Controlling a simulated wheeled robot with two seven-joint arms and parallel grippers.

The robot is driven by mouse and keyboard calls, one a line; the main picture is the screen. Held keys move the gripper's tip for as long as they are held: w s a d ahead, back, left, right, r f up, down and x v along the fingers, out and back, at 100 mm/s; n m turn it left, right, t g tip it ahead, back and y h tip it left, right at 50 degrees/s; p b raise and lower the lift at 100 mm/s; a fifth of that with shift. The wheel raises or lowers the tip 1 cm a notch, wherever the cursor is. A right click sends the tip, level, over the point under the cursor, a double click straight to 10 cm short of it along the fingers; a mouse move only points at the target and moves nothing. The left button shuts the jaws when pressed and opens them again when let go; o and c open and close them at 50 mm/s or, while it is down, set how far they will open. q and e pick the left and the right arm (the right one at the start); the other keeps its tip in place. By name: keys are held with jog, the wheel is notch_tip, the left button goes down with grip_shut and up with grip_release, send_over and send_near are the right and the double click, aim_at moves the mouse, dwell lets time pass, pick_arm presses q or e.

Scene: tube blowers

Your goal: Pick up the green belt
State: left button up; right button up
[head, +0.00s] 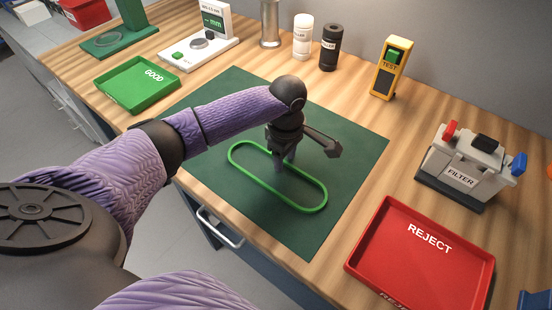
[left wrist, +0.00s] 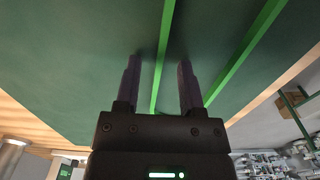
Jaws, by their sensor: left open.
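The green belt (head: 310,207) lies as a long closed loop on the dark green mat (head: 225,95). My left gripper (head: 283,165) points down over the belt's far strand, its fingers open. In the left wrist view, one strand of the belt (left wrist: 162,65) runs between the two fingers of my left gripper (left wrist: 160,85). The other strand passes to the right, outside the fingers. I see a gap between the fingers and the strand; whether the tips touch the mat is unclear. My arm and gripper hide a small part of the belt. My right gripper is not in view.
A green GOOD tray (head: 120,97) is at the left and a red REJECT tray (head: 380,257) at the front right. A grey filter unit (head: 440,160), a yellow tester (head: 389,75) and two bottles (head: 302,38) stand around the mat. The mat around the belt is clear.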

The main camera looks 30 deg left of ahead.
pick_arm(q)
jog(key=shift+f, duration=0.1)
grip_shut()
dwell(0.4)
